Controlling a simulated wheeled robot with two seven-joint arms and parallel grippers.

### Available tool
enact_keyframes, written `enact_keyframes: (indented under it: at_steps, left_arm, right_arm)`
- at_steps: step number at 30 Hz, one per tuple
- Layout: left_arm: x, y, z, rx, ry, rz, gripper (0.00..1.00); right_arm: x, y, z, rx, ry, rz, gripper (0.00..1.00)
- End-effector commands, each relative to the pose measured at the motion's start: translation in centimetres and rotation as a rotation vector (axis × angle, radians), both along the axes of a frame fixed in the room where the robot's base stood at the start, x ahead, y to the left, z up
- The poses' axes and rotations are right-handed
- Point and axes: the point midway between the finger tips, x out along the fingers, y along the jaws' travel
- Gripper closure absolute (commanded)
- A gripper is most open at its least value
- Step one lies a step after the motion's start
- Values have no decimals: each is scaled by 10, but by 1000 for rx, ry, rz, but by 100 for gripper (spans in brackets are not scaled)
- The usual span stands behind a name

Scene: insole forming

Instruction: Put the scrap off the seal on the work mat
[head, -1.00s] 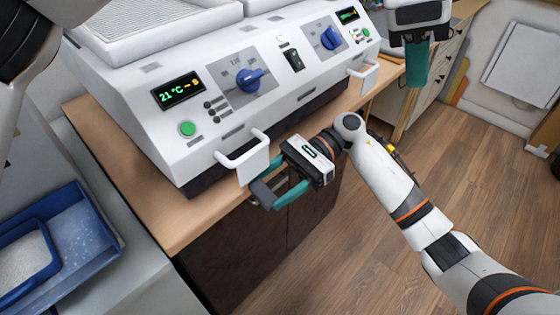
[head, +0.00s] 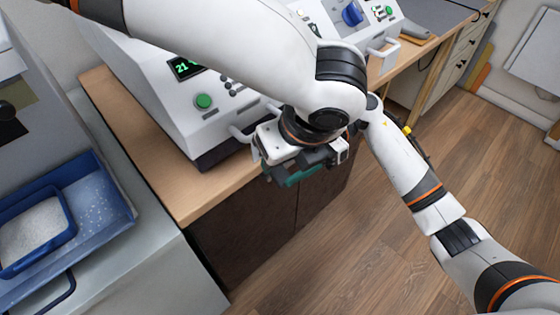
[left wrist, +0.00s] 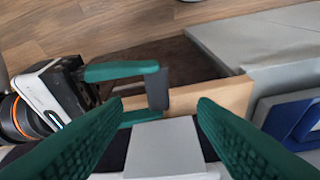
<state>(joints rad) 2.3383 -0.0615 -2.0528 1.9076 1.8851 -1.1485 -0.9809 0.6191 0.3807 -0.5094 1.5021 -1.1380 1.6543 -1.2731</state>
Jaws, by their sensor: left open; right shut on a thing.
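My right gripper (head: 282,170) is low in front of the white machine, mostly covered by my left arm in the head view. In the left wrist view the right gripper (left wrist: 152,95) is shut on a small dark grey piece (left wrist: 157,88), likely the scrap. My left gripper (left wrist: 163,102) is open, its two green fingers on either side of a light grey flat plate (left wrist: 163,148) by the machine's front. I cannot tell whether they touch it. In the head view the left fingers are hidden. A dark grey surface (head: 440,14), possibly the work mat, lies at upper right.
The white machine (head: 205,125) stands on a wooden bench (head: 140,140). A blue tray (head: 105,215) with a smaller white-filled tray is at left. A wooden-handled tool (head: 415,38) lies beside the dark surface. The floor at right is open.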

Motion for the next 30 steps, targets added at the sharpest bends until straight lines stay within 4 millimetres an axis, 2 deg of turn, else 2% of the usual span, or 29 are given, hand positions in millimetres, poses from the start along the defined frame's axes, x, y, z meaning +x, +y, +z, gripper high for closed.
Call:
enact_keyframes:
  at_steps: [3, 9, 15, 23, 26, 30]
  left_arm:
    - [8, 4, -22, 2, 1, 1, 47]
    - [18, 8, -49, 0, 0, 2, 47]
    - [23, 10, -60, -2, -1, 1, 47]
    - [23, 11, -61, -2, -1, 1, 47]
    - [23, 11, -61, -2, -1, 1, 60]
    - [23, 11, -61, -2, -1, 1, 83]
  right_arm:
    - [0, 0, 0, 0, 0, 0, 60]
    - [0, 0, 0, 0, 0, 0, 60]
    - [0, 0, 0, 0, 0, 0, 60]
    - [0, 0, 0, 0, 0, 0, 60]
    - [0, 0, 0, 0, 0, 0, 60]
    - [0, 0, 0, 0, 0, 0, 60]
